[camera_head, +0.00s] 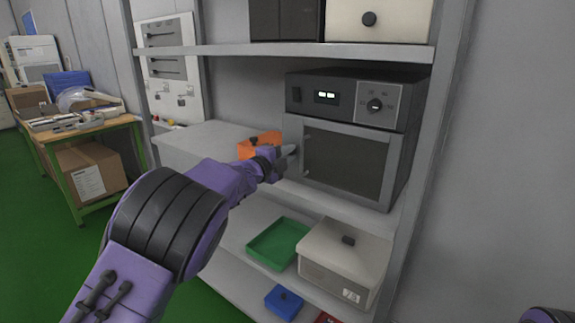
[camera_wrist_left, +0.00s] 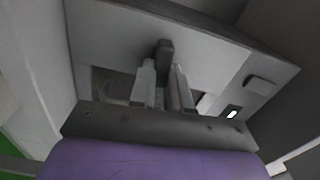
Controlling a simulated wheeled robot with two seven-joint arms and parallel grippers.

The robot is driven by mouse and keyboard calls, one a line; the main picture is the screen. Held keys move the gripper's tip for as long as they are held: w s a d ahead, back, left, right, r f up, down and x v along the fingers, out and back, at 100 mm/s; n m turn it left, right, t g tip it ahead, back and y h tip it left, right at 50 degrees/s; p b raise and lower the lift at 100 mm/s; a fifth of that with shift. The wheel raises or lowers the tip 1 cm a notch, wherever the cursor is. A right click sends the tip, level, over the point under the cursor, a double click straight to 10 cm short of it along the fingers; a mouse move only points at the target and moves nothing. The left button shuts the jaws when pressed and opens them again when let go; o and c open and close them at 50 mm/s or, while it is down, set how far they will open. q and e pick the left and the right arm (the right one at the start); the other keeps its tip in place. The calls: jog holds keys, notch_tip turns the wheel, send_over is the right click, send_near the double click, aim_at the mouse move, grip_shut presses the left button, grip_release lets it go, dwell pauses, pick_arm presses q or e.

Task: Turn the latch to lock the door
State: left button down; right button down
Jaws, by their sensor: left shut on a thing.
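The oven door (camera_head: 343,165), a grey frame with a dark window, is on the middle shelf and looks shut. My left gripper (camera_head: 292,150) is at the door's left edge, seen side-on in the head view. In the left wrist view its two pale fingers (camera_wrist_left: 163,88) are closed on the dark latch (camera_wrist_left: 165,52), whose upper end stands out beyond them. In the head view my gripper hides the latch, so its angle is hard to tell. My right gripper is not in view.
The oven's control panel (camera_head: 342,99) has a lit display and a round knob. An orange container (camera_head: 259,142) sits on the shelf close to my left wrist. A green tray (camera_head: 262,247) and a lidded white box (camera_head: 343,270) are on the shelf below.

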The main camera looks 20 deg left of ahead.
pick_arm(q)
jog(key=shift+f+m+b, duration=0.15)
jog(key=shift+m+b, duration=0.5)
jog(key=shift+m, duration=0.05)
jog(key=c, duration=1.1)
grip_release()
jog(key=b+v, duration=0.4)
jog(key=v, duration=0.6)
jog(key=shift+s, duration=0.25)
